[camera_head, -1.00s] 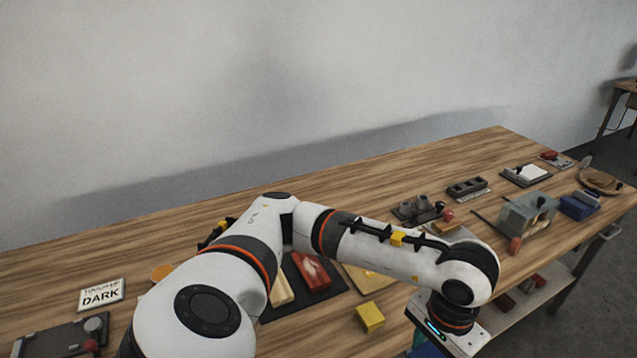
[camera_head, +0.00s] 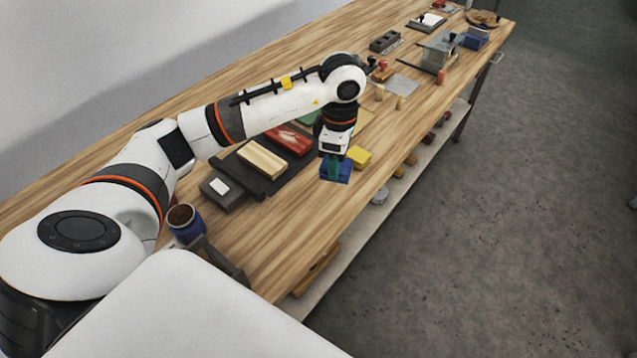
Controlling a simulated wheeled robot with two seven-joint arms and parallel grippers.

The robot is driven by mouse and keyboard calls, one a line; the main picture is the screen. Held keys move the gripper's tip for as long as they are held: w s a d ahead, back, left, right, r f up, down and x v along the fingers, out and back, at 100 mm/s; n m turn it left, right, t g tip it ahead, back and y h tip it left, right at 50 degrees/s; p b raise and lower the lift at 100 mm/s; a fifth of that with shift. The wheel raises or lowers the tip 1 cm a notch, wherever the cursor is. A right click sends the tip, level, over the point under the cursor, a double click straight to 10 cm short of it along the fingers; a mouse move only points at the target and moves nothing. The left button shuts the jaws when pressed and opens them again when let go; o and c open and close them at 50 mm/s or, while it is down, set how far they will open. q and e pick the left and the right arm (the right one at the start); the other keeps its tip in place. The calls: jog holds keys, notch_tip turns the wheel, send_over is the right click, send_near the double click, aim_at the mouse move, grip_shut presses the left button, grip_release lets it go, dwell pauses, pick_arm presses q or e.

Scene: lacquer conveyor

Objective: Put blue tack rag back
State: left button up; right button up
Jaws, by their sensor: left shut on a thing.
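My left gripper (camera_head: 334,158) points down at the table's front edge, near the picture's centre. It is shut on a small blue block-like thing, the blue tack rag (camera_head: 342,174), with a green part between or beside the fingers. The rag is held in the air near the front edge, in front of a yellow block (camera_head: 359,156). The fingertips are small and partly hidden. My right gripper is not in view.
A grey box (camera_head: 221,191) and a blue can (camera_head: 184,224) stand to the left. A lower shelf (camera_head: 345,249) runs below.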

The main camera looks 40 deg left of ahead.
pick_arm(q)
jog(key=w+a+f+n, duration=0.1)
jog(key=a+f+n, duration=0.1)
jog(key=f+n, duration=0.1)
jog(key=w+a+f+n, duration=0.1)
jog(key=a+f+n, duration=0.1)
jog(key=n, duration=0.4)
jog(key=w+a+f+n, duration=0.1)
jog(key=a+f+n, duration=0.1)
jog(key=f+n, duration=0.2)
jog(key=shift+w+a+p, duration=0.2)
jog(key=shift+p, duration=0.1)
notch_tip(320, 180, down, 4)
jog(key=shift+f+p, duration=0.1)
jog(key=shift+p, duration=0.35)
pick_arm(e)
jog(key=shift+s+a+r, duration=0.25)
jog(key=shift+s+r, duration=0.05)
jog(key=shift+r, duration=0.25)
pick_arm(q)
jog(key=shift+f, duration=0.1)
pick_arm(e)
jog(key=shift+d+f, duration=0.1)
pick_arm(q)
jog(key=shift+f+b, duration=0.15)
jog(key=shift+b, duration=0.15)
jog(key=o, duration=0.9)
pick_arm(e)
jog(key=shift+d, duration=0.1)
